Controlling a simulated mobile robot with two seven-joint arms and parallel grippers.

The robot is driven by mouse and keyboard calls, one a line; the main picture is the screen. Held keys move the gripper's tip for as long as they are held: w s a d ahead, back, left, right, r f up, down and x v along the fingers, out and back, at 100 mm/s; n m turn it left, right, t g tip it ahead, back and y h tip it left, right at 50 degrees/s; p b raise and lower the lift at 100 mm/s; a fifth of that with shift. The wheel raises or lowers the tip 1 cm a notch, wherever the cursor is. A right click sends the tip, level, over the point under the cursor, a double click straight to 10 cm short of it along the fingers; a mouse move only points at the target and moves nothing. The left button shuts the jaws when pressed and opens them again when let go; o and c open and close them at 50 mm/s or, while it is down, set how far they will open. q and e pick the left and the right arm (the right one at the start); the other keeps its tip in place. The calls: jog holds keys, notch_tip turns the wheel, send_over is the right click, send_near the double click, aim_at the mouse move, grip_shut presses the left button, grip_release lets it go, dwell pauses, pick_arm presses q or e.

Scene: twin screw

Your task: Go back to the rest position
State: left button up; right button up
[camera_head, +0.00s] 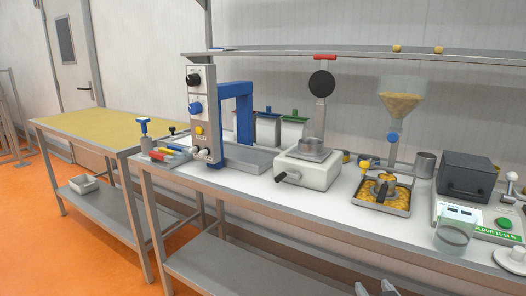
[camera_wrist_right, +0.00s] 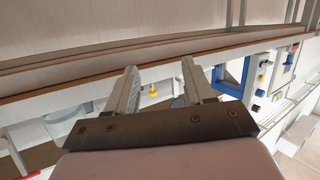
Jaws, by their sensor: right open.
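My right gripper (camera_head: 376,288) shows only at the bottom edge of the head view, low in front of the workbench (camera_head: 330,214) and apart from it. In the right wrist view its two fingers (camera_wrist_right: 160,78) are spread with nothing between them. A yellow knob (camera_wrist_right: 153,90) shows beyond the fingers, and a blue frame (camera_wrist_right: 232,74) is to their right. My left gripper is in neither view.
The bench carries a blue-framed machine (camera_head: 237,112), a white device with a lever (camera_head: 307,169), a tray of golden pieces (camera_head: 382,195), a funnel (camera_head: 401,100), a dark box (camera_head: 466,174) and a scale (camera_head: 473,216). A yellow-topped table (camera_head: 100,126) stands left. Orange floor is open at left.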

jog(key=s+a+f+g+y, duration=0.1)
jog(key=s+f, duration=0.3)
jog(key=s, duration=0.4)
jog(key=s+a+f+n+g+y+p, duration=0.1)
jog(key=s+a+f+g, duration=0.1)
jog(key=s+f, duration=0.3)
jog(key=s+a+f+g+p, duration=0.1)
jog(key=s+f, duration=0.4)
jog(key=s, duration=0.6)
jog(key=shift+s+a+n+g+y, duration=0.2)
jog(key=shift+n+g+y, duration=0.1)
jog(key=shift+n+y, duration=0.1)
